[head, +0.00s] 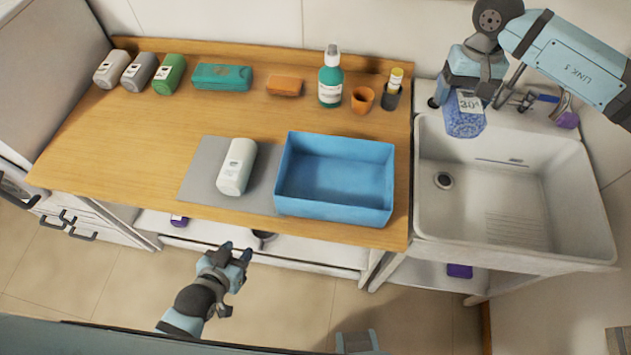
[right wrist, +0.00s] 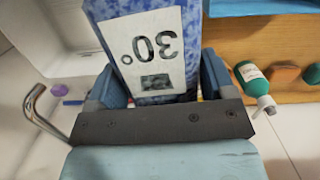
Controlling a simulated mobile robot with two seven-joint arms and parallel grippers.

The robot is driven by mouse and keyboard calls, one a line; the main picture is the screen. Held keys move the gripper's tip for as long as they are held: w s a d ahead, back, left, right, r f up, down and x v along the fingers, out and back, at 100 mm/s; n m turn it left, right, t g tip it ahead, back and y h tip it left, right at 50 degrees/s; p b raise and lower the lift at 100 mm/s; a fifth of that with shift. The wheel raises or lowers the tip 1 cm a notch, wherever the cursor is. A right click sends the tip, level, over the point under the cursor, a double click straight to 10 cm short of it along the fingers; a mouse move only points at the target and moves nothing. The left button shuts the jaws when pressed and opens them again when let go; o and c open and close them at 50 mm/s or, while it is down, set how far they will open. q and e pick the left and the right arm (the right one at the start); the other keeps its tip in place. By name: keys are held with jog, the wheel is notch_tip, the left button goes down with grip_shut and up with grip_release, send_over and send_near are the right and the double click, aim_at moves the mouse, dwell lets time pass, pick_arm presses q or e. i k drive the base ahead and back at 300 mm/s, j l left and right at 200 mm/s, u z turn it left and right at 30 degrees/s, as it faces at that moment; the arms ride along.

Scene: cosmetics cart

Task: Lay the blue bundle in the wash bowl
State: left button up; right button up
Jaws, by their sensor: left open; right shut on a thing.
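The blue patterned bundle (head: 463,122) has a white "30°" label and hangs at the back left corner of the white sink, the wash bowl (head: 520,185). My right gripper (head: 468,92) is shut on the bundle from above. The bundle also shows between its fingers in the right wrist view (right wrist: 190,45). In the head view it overlaps the sink's back rim; I cannot tell its exact height. The bowl shows a drain and ribs and looks empty. My left gripper (head: 237,254) is open and empty, in front of the wooden counter.
A tap (right wrist: 40,110) and a purple item (head: 567,119) are behind the sink.

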aim_at(314, 185)
jog(key=u, duration=1.55)
jog(key=k+l+u, duration=0.55)
jog(key=k+l, duration=0.25)
